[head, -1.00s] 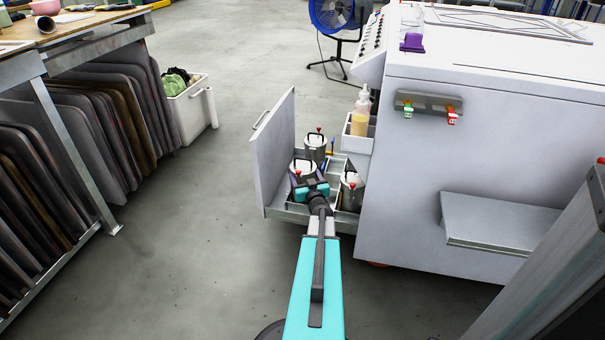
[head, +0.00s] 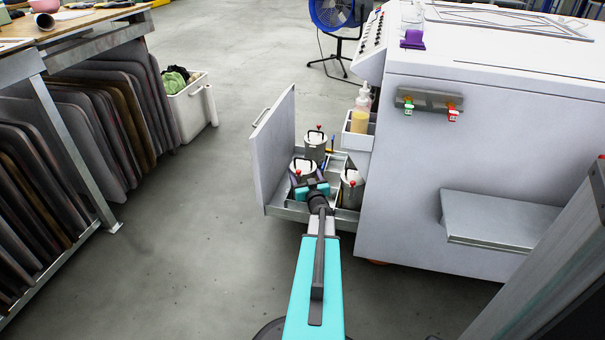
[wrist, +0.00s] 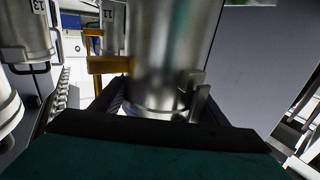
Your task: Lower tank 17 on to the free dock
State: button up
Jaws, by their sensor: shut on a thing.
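My gripper (head: 310,186) is shut on a steel tank (head: 303,170) with a white top and a black handle, over the open drawer (head: 290,210) of the white machine. In the wrist view this tank (wrist: 165,50) fills the middle between my fingers, and its number does not show. A second tank (head: 315,146) stands behind it and a third (head: 351,190) to its right. In the wrist view, tanks marked 13 (wrist: 25,30) and 11 (wrist: 110,25) appear upside down at the left. The dock under the held tank is hidden, and I cannot tell whether the tank touches it.
The drawer's upright front panel (head: 273,150) is close on the left. A white side bin with a yellow-filled bottle (head: 361,112) hangs from the machine (head: 420,180) at the right. A rack of panels (head: 100,130) stands left; the floor between is clear.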

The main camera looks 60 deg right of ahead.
jog(key=shift+f, duration=0.2)
dwell(0.4)
jog(key=o, duration=2.1)
jog(key=shift+o, duration=0.3)
jog(key=shift+f, duration=0.3)
jog(key=shift+v, duration=0.8)
jog(key=p+v, duration=0.4)
jog(key=v, duration=0.8)
jog(key=shift+a, duration=0.15)
jog(key=shift+r, duration=0.2)
